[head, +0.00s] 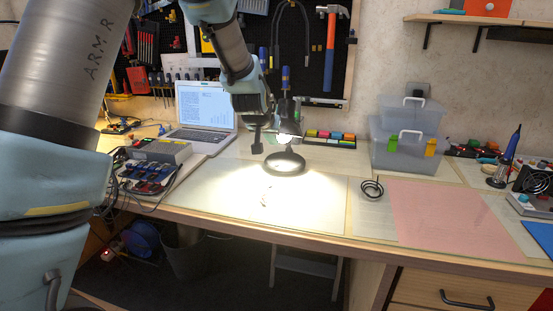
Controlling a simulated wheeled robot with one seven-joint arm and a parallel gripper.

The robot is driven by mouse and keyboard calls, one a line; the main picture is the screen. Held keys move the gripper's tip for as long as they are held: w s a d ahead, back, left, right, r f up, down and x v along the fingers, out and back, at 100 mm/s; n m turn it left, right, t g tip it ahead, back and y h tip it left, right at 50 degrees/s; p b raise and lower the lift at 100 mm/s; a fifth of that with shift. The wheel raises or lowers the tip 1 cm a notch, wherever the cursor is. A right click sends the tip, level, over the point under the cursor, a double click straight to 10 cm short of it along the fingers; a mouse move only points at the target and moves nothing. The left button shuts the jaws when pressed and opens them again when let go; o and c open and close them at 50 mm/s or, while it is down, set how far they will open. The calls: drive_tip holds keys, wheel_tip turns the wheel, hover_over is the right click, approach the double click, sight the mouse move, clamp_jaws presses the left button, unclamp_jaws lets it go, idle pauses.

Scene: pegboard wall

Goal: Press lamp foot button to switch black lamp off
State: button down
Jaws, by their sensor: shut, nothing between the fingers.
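The black lamp (290,127) stands on the workbench just right of my arm's end. Its head points down, and a bright pool of light shows that it is on. Its round dark foot (285,169) rests on the bench, with the top brightly lit. I cannot make out the button on the foot. My gripper (257,148) points down, shut and empty, left of the lamp head. It looks to be above and to the left of the foot, apart from it. My arm hides part of the lamp's upper stem.
An open laptop (206,104) stands behind on the left. A box with cables (160,150) is at the bench's left. Clear bins (405,155) stand behind. The front bench is mostly clear.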

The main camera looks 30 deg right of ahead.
drive_tip(key=p, duration=0.1)
hover_over(277, 165)
wheel_tip(277, 165, down, 5)
drive_tip(key=shift+s+a+f+p, duration=0.15)
drive_tip(key=shift+s+a+f, duration=0.1)
drive_tip(key=shift+f, duration=0.3)
drive_tip(key=shift+s+a+f+p, duration=0.15)
drive_tip(key=shift+s+a+f, duration=0.05)
drive_tip(key=shift+f, duration=1.1)
